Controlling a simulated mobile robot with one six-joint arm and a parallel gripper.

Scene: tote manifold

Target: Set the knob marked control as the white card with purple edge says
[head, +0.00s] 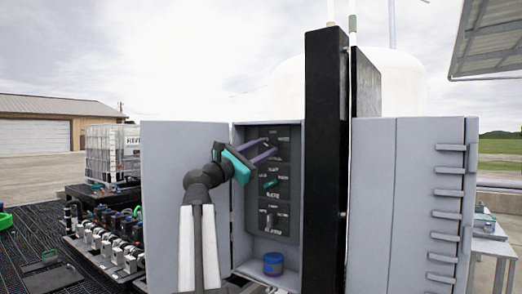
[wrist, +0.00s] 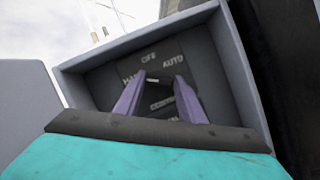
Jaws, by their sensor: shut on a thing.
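A dark control panel (head: 285,225) stands inside an open grey cabinet (head: 240,222). It has several labelled sections stacked vertically. My gripper (head: 273,147) reaches the top section, its purple fingers shut on that section's knob. In the wrist view the fingertips (wrist: 166,80) close around the knob (wrist: 153,80), which is mostly hidden; a pale mark shows between them. OFF and AUTO are readable above, and a word at left is partly covered by a finger. The label below is too small to read. The white card with purple edge is not seen.
A teal handle (head: 270,184) sits in the panel's middle section, just below my gripper. A blue jar (head: 273,264) stands on the cabinet floor. The cabinet's open left door (head: 170,175) and a black post (head: 324,160) flank the opening.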

